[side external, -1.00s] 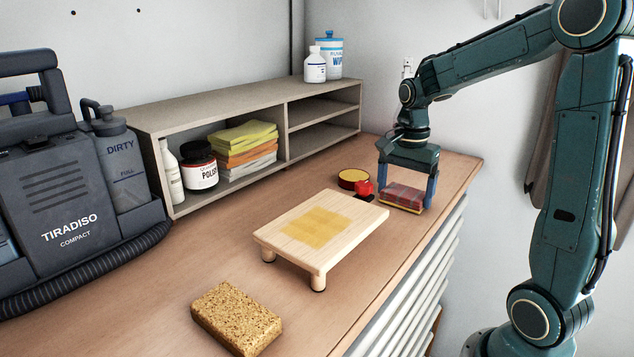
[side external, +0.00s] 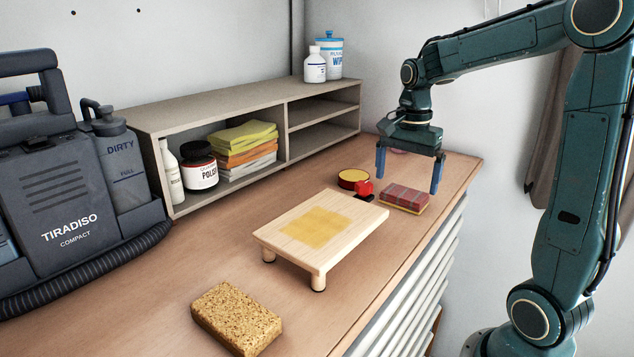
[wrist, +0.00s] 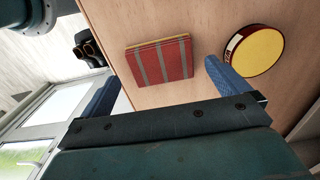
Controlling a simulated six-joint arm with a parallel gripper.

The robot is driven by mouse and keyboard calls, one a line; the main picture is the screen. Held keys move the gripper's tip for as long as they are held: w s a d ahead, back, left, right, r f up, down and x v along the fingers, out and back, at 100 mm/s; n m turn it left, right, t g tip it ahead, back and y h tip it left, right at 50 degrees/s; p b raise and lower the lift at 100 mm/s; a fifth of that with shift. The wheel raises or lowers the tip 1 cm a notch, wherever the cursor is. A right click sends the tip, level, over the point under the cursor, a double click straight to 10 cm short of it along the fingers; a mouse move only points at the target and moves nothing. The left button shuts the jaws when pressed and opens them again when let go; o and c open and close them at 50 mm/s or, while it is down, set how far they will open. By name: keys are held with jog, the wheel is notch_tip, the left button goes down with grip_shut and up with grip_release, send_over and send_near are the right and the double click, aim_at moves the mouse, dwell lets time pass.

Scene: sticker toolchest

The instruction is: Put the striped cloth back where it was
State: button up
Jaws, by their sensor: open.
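The striped cloth (side external: 404,198) is a folded red cloth with grey stripes and a yellowish edge. It lies flat on the wooden bench top, right of the small wooden stand. It also shows in the wrist view (wrist: 161,61), whole and uncovered. My gripper (side external: 409,182) is open and empty, with its blue fingers above and a little behind the cloth, apart from it. In the wrist view the two blue fingertips (wrist: 162,84) stand wide apart, with the cloth beyond them.
A round yellow-topped tin (side external: 353,179) and a red object (side external: 364,188) sit left of the cloth. The wooden stand (side external: 300,255) has a yellow patch. A sponge (side external: 236,318) lies in front. A shelf (side external: 284,131) holds bottles and folded cloths. The bench edge is close right of the cloth.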

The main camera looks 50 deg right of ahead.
aim_at(404, 194)
notch_tip(404, 194, up, 9)
jog(key=shift+f, duration=0.2)
jog(key=shift+a, duration=0.1)
dwell(0.6)
jog(key=s+a+f+n+t, duration=0.2)
jog(key=s+a+f+n, duration=0.1)
jog(key=s+a+n, duration=0.3)
jog(key=s+a+f+n+t, duration=0.3)
jog(key=s+a+n, duration=0.2)
jog(key=a+n, duration=0.5)
jog(key=shift+s+a+n+t, duration=0.3)
jog(key=shift+s+n, duration=0.1)
jog(key=shift+n, duration=0.6)
